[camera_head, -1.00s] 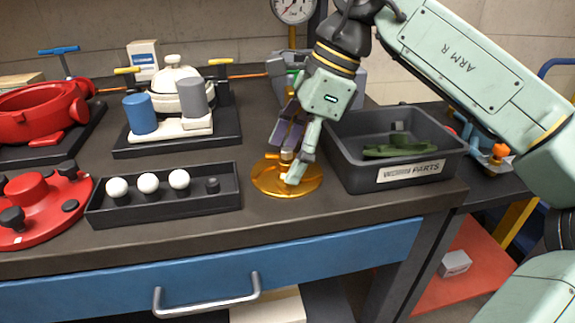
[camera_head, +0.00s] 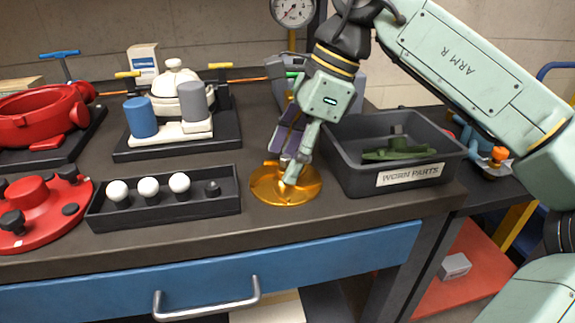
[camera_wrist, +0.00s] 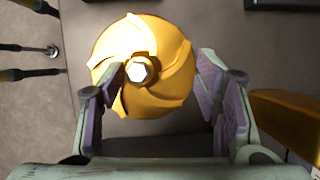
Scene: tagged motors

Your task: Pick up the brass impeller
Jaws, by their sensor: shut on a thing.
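The brass impeller (camera_head: 272,188) is a round golden disc with curved vanes, at the front of the dark bench beside the worn parts bin. My gripper (camera_head: 291,172) points down over it, with its fingers at the disc. In the wrist view the impeller (camera_wrist: 150,88) shows its vanes and a pale hex nut at its hub. My gripper (camera_wrist: 163,75) has a finger on either side there, the left one overlapping the disc near the hub, and is shut on the impeller. I cannot tell whether the disc is clear of the bench top.
The grey worn parts bin (camera_head: 357,181), holding a green part, stands close on the right. A black tray (camera_head: 160,214) with white ball knobs lies on the left. A red flanged part (camera_head: 42,215) is farther left. A blue drawer (camera_head: 330,256) is below the bench edge.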

